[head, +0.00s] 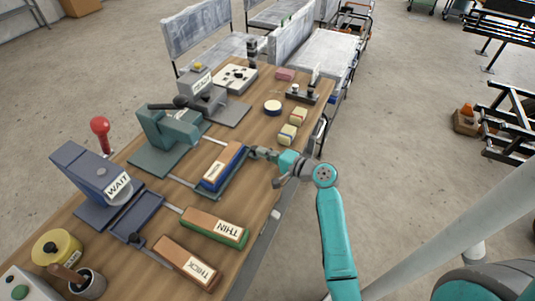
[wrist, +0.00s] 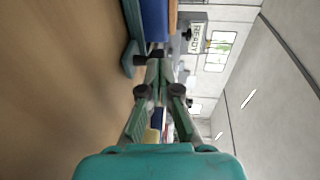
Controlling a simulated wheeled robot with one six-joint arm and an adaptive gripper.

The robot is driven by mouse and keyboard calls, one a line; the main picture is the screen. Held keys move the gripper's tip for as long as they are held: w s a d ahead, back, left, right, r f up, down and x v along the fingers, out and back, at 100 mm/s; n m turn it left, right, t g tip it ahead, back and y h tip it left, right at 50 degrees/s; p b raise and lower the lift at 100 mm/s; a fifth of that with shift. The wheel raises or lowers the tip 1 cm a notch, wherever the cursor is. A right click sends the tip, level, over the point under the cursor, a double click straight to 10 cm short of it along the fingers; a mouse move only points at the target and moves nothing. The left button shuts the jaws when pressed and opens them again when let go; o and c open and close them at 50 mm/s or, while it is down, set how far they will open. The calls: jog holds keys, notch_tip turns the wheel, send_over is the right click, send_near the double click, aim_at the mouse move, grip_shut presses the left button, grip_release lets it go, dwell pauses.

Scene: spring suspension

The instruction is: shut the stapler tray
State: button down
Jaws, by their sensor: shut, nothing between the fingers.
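A green press-like machine (head: 165,128), which looks like the stapler, stands on the wooden table. A green tray (head: 207,193) sticks out from it to the right on a rail, so it is drawn out. A block with a blue side and a wood-coloured labelled top (head: 224,165) lies in it. My gripper (head: 256,152) is shut and empty at the tray's outer end, close to the block. In the wrist view, the fingertips (wrist: 156,66) meet near a dark knob by the tray (wrist: 130,58); I cannot tell whether they touch it.
A blue machine marked WAIT (head: 90,175) has its own blue tray (head: 135,216) out. Blocks marked THIN (head: 213,227) and THICK (head: 185,262) lie near the front edge. A READY sign (head: 201,82) stands farther back. Small blocks (head: 287,134) lie beyond my gripper.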

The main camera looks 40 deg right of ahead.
aim_at(242, 145)
jog(key=x, duration=0.3)
jog(key=a+r+x, duration=0.1)
jog(key=x, duration=0.6)
jog(key=shift+w+a+r, duration=0.15)
jog(key=shift+a+r, duration=0.1)
jog(key=shift+a, duration=0.15)
jog(key=shift+w, duration=0.1)
jog(key=shift+a+r, duration=0.1)
jog(key=v, duration=1.2)
